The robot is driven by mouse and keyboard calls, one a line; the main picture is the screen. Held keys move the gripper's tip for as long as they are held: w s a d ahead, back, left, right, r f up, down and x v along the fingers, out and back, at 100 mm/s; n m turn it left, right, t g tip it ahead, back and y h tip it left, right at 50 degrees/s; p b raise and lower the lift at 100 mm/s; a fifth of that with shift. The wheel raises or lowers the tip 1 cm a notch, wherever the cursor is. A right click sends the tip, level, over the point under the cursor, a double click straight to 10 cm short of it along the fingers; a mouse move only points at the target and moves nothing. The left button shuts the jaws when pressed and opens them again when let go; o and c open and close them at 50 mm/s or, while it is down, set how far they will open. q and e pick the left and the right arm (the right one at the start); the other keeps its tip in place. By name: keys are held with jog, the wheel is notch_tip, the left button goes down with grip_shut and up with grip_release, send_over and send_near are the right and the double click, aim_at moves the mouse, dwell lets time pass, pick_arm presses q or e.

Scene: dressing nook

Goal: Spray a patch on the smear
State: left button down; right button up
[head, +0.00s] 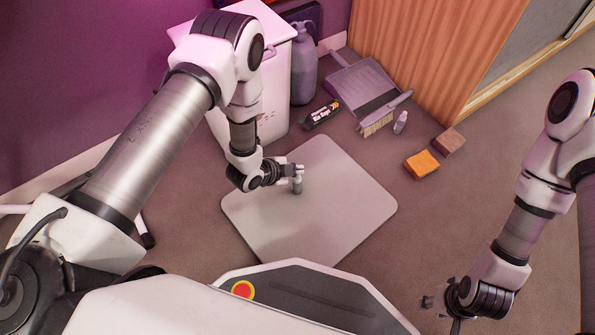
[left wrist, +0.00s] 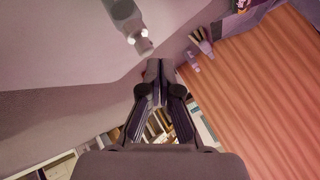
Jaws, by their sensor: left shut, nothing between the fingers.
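A small grey bottle (head: 297,184) with a pale top is on the light grey mat (head: 335,225) in the head view. My left gripper (head: 290,172) is shut and empty right beside the bottle's upper part; I cannot tell if they touch. In the left wrist view the shut fingertips (left wrist: 155,70) point up, and a grey bottle-like shape (left wrist: 122,12) shows beyond them, apart. My right gripper (head: 437,308) hangs low at the right with its fingers apart and empty. I cannot make out a smear on the mat.
An orange sponge (head: 422,164) and a brown block (head: 450,141) lie right.

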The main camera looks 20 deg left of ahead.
pick_arm(q)
jog(key=shift+f, duration=0.1)
dwell(0.5)
jog(key=shift+f, duration=0.4)
jog(key=shift+r+p, duration=0.35)
jog(key=shift+r, duration=0.1)
notch_tip(320, 180, up, 6)
jog(key=p, duration=0.5)
jog(key=shift+r+p, duration=0.1)
jog(key=shift+p, duration=0.25)
